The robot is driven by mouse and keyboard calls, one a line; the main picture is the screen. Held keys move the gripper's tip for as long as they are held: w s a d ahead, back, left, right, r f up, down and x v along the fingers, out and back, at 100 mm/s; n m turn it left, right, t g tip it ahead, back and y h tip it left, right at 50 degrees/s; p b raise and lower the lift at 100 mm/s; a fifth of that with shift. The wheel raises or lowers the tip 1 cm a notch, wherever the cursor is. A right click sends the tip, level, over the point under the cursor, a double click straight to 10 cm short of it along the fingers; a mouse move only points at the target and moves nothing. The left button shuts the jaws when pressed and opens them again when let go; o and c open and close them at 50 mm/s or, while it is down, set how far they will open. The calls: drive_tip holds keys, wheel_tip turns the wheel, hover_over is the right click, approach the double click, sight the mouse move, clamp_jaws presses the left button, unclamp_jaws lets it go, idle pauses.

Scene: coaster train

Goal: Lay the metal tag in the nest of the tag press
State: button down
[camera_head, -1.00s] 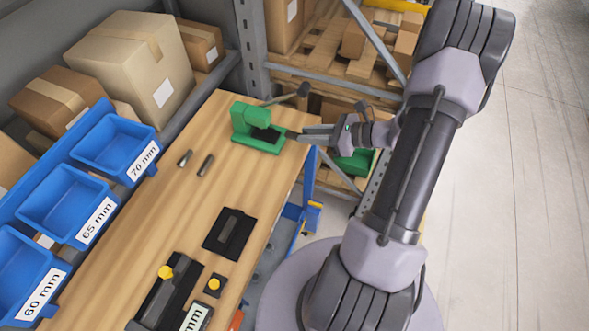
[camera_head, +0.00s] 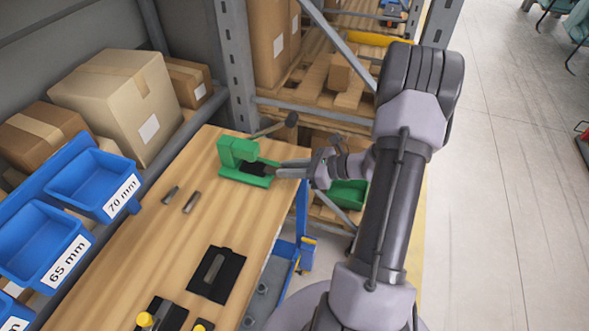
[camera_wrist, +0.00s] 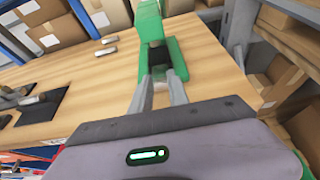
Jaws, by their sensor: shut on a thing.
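The green tag press (camera_head: 237,152) stands at the far end of the wooden bench, its lever with a dark knob rising to the right. Its black nest (camera_head: 254,168) lies on the green base and also shows in the wrist view (camera_wrist: 158,52). My gripper (camera_head: 279,170) reaches in from the right, its fingertips at the near edge of the press base. In the wrist view my gripper (camera_wrist: 162,74) points straight at the nest, fingers close together on a small dark-grey piece, the metal tag (camera_wrist: 160,73). The tag is mostly hidden, and I cannot tell whether it touches the nest.
A black slotted plate (camera_head: 215,274) and yellow-knobbed fixtures (camera_head: 160,315) lie nearer. Blue bins (camera_head: 94,184) line the left side. A shelf upright (camera_head: 238,70) stands behind the press.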

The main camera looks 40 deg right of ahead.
sight(268, 169)
drive_tip(key=shift+w+a+b, duration=0.2)
drive_tip(key=shift+w+a, duration=0.35)
drive_tip(key=shift+w, duration=0.35)
drive_tip(key=shift+w+a+b, duration=0.15)
drive_tip(key=shift+w+a, duration=0.4)
drive_tip(key=shift+w, duration=0.4)
drive_tip(key=shift+w+a+b, duration=0.2)
drive_tip(key=shift+w+a, duration=0.35)
drive_tip(key=shift+w, duration=0.35)
drive_tip(key=c, duration=1.2)
unclamp_jaws()
